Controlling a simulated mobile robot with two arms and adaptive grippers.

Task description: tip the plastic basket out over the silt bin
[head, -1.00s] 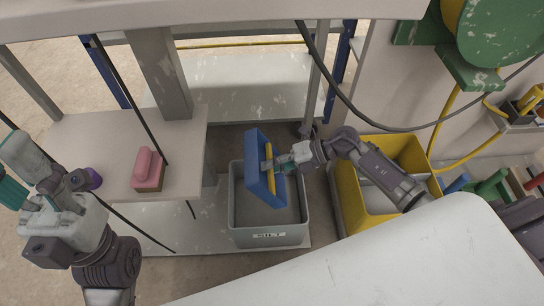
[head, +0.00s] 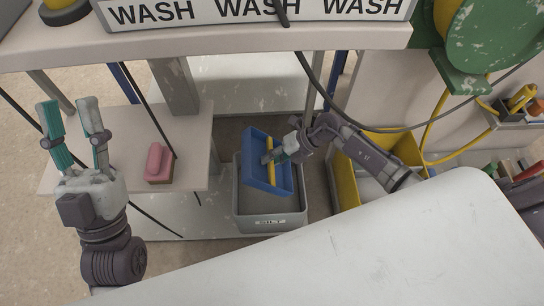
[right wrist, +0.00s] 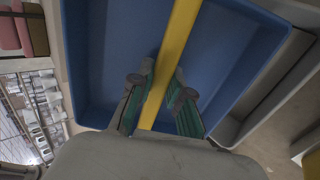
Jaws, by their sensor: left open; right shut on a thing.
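The blue plastic basket (head: 256,176) has a yellow handle bar (head: 270,172) across it. It is tilted, and its open side faces up toward the head camera. My right gripper (head: 271,157) is shut on the handle. The right wrist view also shows the basket (right wrist: 110,55), with bare blue inside in the part I see. The grey silt bin (head: 268,223), labelled SILT, stands below. The basket hangs over its opening and hides part of its inside. My left gripper (head: 68,104) is open and empty, away to the left.
A yellow bin (head: 347,190) stands right of the silt bin. A pink block with a brown base (head: 157,163) lies on the shelf (head: 120,125) at left. A WASH sign (head: 250,10) and ledge are above. A pale surface (head: 400,240) fills the front right.

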